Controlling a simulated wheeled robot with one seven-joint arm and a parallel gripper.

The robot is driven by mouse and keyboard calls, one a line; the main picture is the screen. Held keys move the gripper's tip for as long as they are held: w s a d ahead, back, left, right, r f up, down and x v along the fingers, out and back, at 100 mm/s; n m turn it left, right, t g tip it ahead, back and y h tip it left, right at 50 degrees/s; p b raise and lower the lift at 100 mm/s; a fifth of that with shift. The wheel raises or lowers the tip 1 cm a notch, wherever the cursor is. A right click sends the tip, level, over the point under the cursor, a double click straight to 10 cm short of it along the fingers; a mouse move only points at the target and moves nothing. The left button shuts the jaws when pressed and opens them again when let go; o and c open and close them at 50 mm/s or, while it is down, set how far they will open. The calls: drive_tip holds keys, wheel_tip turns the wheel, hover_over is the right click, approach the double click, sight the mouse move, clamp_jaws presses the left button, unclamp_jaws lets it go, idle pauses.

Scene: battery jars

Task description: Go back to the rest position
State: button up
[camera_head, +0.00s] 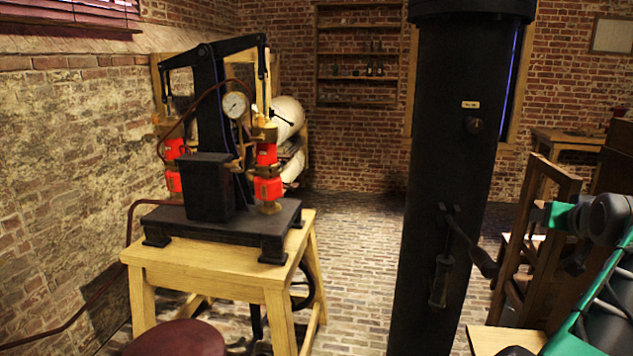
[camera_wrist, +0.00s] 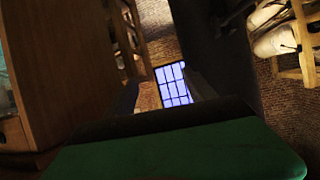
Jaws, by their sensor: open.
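My gripper (camera_wrist: 162,90) shows in the wrist view, with its two dark fingers apart and nothing seen between them. Its green body fills the bottom of that view. A bright paned window lies beyond the gap between the fingers. In the head view, part of my green and grey arm is at the right edge. I cannot make out the gripper's fingers there. No battery jar can be made out clearly in either view.
A black column (camera_head: 450,170) stands right of centre. A wooden table (camera_head: 205,268) with a black pump-like machine (camera_head: 208,188) stands at the left. A dark red round seat (camera_head: 178,338) is in front. A wooden frame (camera_head: 535,235) stands at the right. Brick floor (camera_head: 365,240) is open between table and column.

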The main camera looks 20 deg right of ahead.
drive_tip(key=s+a+f+m+g+y, duration=0.15)
drive_tip(key=s+f, duration=0.25)
drive_tip(key=f, duration=0.4)
drive_tip(key=s+a+f+m+g+y, duration=0.1)
drive_tip(key=s+a+f+g, duration=0.15)
drive_tip(key=f, duration=0.45)
drive_tip(key=s+a+f+g+y, duration=0.3)
drive_tip(key=a+f, duration=0.6)
drive_tip(key=a, duration=0.1)
drive_tip(key=w+a+f+n+g+y, duration=0.1)
drive_tip(key=w+a+f+n, duration=0.15)
drive_tip(key=a, duration=0.75)
drive_tip(key=w+a+f+n+y, duration=0.15)
drive_tip(key=a+f, duration=0.25)
drive_tip(key=a, duration=0.6)
drive_tip(key=w+a+r+n, duration=0.1)
drive_tip(key=a+n, duration=0.1)
drive_tip(key=a, duration=0.4)
drive_tip(key=w+a+r+n+t+p, duration=0.1)
drive_tip(key=w+a+n, duration=0.1)
drive_tip(key=a, duration=0.3)
drive_tip(key=w+a+r+n, duration=0.1)
drive_tip(key=a+n, duration=0.2)
drive_tip(key=a, duration=0.3)
drive_tip(key=shift+w+a+r+n+t+y, duration=0.2)
drive_tip(key=shift+a+r+n+t+y, duration=0.1)
drive_tip(key=shift+a+n, duration=0.05)
